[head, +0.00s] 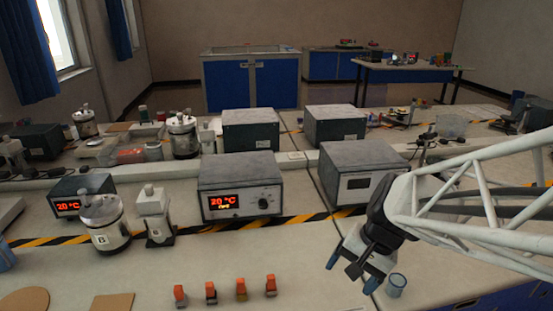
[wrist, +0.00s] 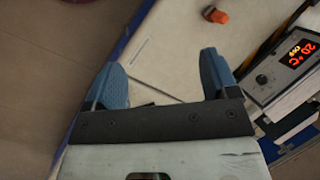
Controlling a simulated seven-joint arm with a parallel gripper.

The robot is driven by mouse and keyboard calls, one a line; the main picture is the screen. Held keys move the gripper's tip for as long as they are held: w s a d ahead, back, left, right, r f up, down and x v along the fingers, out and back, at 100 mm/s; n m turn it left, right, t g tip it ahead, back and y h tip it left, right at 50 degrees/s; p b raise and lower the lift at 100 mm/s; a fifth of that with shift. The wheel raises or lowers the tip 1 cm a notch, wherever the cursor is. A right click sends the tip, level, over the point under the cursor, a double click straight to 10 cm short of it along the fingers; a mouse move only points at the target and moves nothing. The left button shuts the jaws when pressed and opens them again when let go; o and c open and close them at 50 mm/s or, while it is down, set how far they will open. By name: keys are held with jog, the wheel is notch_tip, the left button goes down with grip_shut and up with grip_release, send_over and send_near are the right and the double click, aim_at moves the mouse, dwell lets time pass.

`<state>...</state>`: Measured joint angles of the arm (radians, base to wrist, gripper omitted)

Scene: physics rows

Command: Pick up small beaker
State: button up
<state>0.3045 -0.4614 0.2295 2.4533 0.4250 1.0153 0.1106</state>
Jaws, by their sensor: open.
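A small blue-tinted beaker (head: 396,286) stands upright near the right front of the white bench in the head view. My gripper (head: 352,273) is just left of the beaker in that view, above the bench, with its blue fingers spread and pointing down. In the wrist view my gripper (wrist: 164,72) is open, with nothing between its two blue fingers. The beaker does not show in the wrist view. I cannot tell the exact height of the fingers over the bench.
Several small orange-capped items (head: 211,292) stand left of my gripper; one orange cap (wrist: 216,16) shows in the wrist view. A lidded pot (head: 103,222) is at left. The bench between is clear.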

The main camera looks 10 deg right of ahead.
jog(key=w+d+f+m+t+y, duration=0.1)
jog(key=w+d+f+m+y, duration=0.2)
jog(key=d+f+m, duration=0.25)
jog(key=m+t, duration=1)
jog(key=m, duration=0.7)
send_near(397, 283)
jog(key=shift+w+a+r, duration=0.1)
jog(key=shift+a+r, duration=0.3)
jog(key=shift+a, duration=0.2)
jog(key=shift+w+a+r, duration=0.15)
jog(key=shift+a+r, duration=0.25)
jog(key=shift+a, duration=0.25)
jog(key=shift+w+a, duration=0.1)
jog(key=shift+x, duration=1.15)
jog(key=shift+w+a+f, duration=0.1)
jog(key=shift+f, duration=0.05)
jog(key=shift+x, duration=2.45)
